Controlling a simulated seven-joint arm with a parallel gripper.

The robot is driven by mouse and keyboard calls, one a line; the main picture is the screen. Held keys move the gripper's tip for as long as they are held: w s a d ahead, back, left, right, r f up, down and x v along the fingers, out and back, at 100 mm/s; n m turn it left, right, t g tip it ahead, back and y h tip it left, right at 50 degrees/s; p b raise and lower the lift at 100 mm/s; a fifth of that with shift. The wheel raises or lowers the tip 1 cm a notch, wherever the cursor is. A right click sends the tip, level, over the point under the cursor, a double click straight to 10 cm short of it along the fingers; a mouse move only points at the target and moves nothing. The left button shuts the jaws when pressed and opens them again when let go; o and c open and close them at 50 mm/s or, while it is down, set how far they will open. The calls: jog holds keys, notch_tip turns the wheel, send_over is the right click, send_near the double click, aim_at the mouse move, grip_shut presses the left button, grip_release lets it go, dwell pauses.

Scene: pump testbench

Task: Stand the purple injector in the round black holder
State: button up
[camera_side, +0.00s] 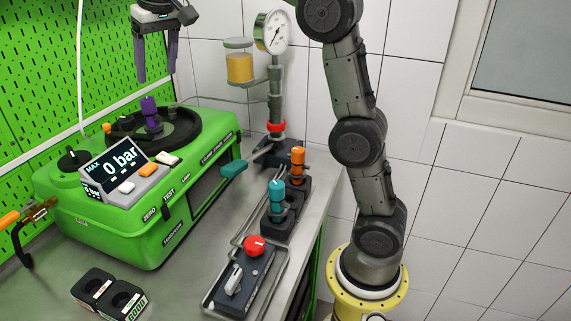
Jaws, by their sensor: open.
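The purple injector (150,113) stands upright at the middle of the round black holder (188,130) on top of the green test machine. Its lower end is inside or behind the dark centre fitting, so I cannot see how deep it sits. My gripper (156,76) is above the injector, pointing down, with its two purple-grey fingers spread apart and nothing between them. A clear gap shows between the fingertips and the injector's top.
The machine's display (120,160) reads 0 bar. A teal injector (277,198) and an orange injector (298,163) stand in black blocks to the right. A pressure gauge (272,32) stands behind. A red-button control box (240,280) and two empty black blocks (92,287) are in front.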

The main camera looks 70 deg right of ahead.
jog(key=s+a+f+n+t, duration=0.1)
jog(key=s+f, duration=0.1)
jog(key=s, duration=0.7)
jog(key=s+a+f+n, duration=0.1)
jog(key=s+a+f, duration=0.1)
jog(key=s, duration=0.6)
jog(key=s+a+f+n+t+y, duration=0.1)
jog(key=s+f, duration=1.1)
jog(key=s, duration=0.1)
jog(key=shift+s+n, duration=0.35)
jog(key=shift+n, duration=0.05)
jog(key=shift+c, duration=0.2)
